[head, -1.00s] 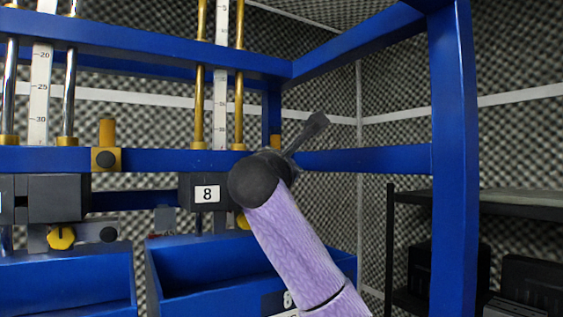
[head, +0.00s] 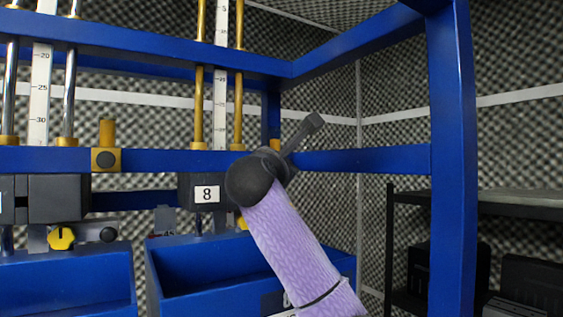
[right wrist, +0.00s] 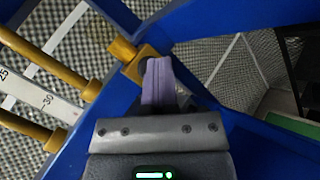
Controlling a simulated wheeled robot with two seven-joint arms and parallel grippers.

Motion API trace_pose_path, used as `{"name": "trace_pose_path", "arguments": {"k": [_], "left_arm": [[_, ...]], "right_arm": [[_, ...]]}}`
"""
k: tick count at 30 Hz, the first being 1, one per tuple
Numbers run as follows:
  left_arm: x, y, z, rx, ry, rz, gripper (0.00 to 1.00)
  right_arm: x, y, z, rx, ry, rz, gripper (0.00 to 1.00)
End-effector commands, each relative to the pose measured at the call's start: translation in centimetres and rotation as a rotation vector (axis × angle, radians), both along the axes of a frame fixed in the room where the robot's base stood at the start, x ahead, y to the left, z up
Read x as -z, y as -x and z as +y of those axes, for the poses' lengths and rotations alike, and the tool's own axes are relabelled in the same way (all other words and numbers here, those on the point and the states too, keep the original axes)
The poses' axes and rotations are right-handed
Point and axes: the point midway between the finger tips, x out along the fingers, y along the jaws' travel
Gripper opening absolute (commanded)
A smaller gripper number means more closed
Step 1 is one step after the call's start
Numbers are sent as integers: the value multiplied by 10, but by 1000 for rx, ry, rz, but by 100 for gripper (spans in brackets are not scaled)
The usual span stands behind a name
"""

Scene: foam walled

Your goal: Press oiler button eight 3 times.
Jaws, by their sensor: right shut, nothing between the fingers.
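The unit labelled 8 (head: 206,194) hangs below the blue rail (head: 370,159) in the head view. Its oiler button block is mostly behind my right wrist there; only its yellow top (head: 275,144) shows. In the right wrist view the yellow block (right wrist: 122,48) sits on the rail with its dark round button (right wrist: 147,52). My right gripper (right wrist: 158,65) is shut and empty, its purple fingertips right at the button; I cannot tell whether they touch it. In the head view the fingers are hidden behind my wrist. My left gripper is not in view.
Blue bins (head: 200,250) stand below. A blue post (head: 452,150) and a black shelf (head: 520,200) are at the right.

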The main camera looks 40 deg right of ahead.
Motion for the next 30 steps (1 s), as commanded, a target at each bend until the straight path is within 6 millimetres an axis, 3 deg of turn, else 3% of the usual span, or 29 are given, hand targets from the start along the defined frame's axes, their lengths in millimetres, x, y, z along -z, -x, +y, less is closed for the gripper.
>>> {"name": "trace_pose_path", "arguments": {"k": [10,30], "left_arm": [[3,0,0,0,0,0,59],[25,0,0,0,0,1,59]], "right_arm": [[1,2,0,-1,0,-1,0],[3,25,3,0,2,-4,0]]}}
